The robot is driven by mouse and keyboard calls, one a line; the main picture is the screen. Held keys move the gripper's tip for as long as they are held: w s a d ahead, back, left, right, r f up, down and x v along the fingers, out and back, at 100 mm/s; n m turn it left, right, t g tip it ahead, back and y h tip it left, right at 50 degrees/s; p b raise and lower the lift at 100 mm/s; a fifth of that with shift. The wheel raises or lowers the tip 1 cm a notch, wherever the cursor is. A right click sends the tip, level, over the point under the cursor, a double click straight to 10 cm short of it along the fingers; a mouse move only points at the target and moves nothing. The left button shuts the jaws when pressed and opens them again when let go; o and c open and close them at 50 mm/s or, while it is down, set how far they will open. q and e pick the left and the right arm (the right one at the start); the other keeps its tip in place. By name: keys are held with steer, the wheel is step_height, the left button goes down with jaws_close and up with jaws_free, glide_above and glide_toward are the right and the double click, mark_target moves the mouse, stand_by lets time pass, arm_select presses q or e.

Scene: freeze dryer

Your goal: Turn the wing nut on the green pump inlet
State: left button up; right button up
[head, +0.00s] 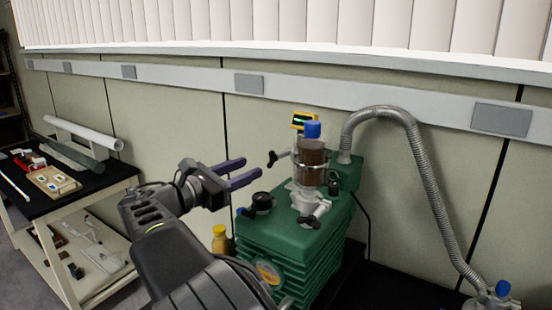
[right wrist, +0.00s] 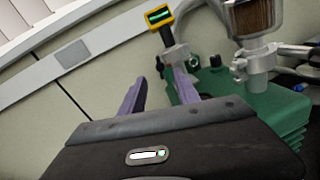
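The green pump (head: 290,245) stands right of centre in the head view, and part of it shows in the right wrist view (right wrist: 275,112). A silver clamp fitting (head: 312,208) sits on its top under a brown-filled clear cylinder (head: 312,165). Metal lobes stick out from this fitting, and it also shows in the right wrist view (right wrist: 258,62). I cannot tell for sure which lobe is the wing nut. My right gripper (head: 252,167) is open and empty, left of the cylinder and above the pump's left side, apart from the fitting. My left gripper is not in view.
Black knobs (head: 262,202) and a dark handle (head: 280,157) stick out near the fitting. A corrugated hose (head: 430,170) arches to the right. A yellow gauge (head: 300,121) stands behind the cylinder. A yellow-capped bottle (head: 220,240) stands left of the pump. A cart (head: 90,200) is at left.

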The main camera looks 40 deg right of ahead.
mark_target(269, 160)
steer(key=d, duration=0.5)
steer(key=w+d+p, duration=0.1)
steer(key=d, duration=0.1)
steer(key=shift+d, duration=0.3)
steer(key=shift+c, duration=0.4)
jaws_close()
